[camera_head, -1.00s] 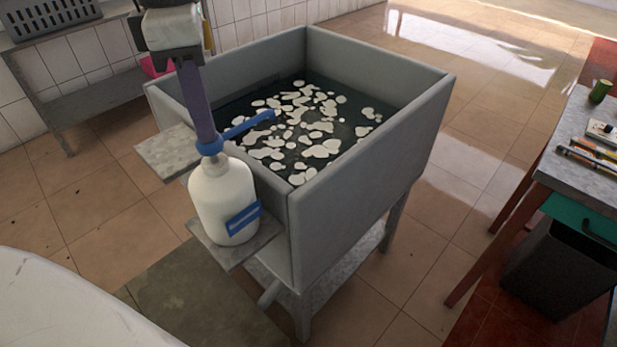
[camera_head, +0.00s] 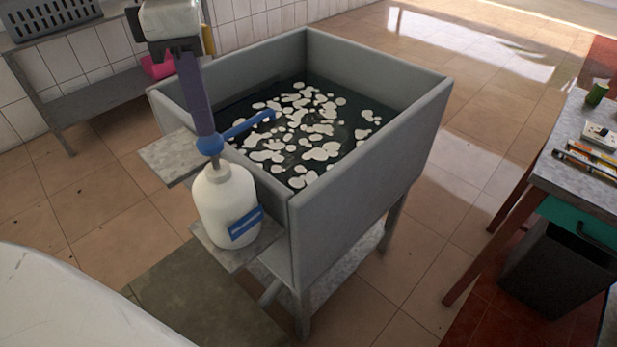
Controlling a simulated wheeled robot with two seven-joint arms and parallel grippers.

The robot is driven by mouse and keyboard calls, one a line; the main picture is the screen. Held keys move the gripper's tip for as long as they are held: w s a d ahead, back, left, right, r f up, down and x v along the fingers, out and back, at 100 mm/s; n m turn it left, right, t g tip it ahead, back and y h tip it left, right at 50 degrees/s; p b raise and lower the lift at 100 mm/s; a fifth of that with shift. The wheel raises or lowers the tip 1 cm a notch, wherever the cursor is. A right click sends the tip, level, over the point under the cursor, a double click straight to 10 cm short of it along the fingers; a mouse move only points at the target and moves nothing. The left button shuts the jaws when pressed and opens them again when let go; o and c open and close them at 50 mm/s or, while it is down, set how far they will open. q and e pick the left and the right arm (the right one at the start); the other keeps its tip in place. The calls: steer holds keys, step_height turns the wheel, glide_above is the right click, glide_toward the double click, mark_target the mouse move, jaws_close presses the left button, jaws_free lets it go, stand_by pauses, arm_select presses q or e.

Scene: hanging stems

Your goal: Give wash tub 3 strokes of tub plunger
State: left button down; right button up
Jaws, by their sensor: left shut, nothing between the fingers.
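The wash tub (camera_head: 365,155) is a grey square basin on legs, holding dark water with pale floating patches. A white pump bottle (camera_head: 226,205) with a blue label stands on a small ledge at the tub's near left side. The tub plunger appears to be the bottle's tall purple stem (camera_head: 195,95) with a blue collar and a blue spout (camera_head: 248,124) reaching over the water. A short gap shows between collar and bottle neck. My left gripper (camera_head: 176,50) is shut and empty at the stem's top; I cannot tell whether it touches. My right gripper is not in view.
A second grey ledge (camera_head: 170,158) juts from the tub's left side. A shelf with a dark basket (camera_head: 50,17) and a pink item stands at the back left. A table (camera_head: 590,165) with small items and a dark bin (camera_head: 560,275) are at right. Tiled floor lies between.

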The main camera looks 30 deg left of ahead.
mark_target(208, 138)
arm_select(q)
steer(key=shift+f, duration=0.2)
steer(key=shift+f+b, duration=1.2)
steer(key=shift+f, duration=0.1)
steer(key=shift+r, duration=0.1)
steer(key=shift+r+p, duration=1.15)
steer(key=shift+r, duration=0.25)
step_height(208, 138, up, 6)
steer(key=p, duration=0.4)
steer(key=shift+p, duration=0.4)
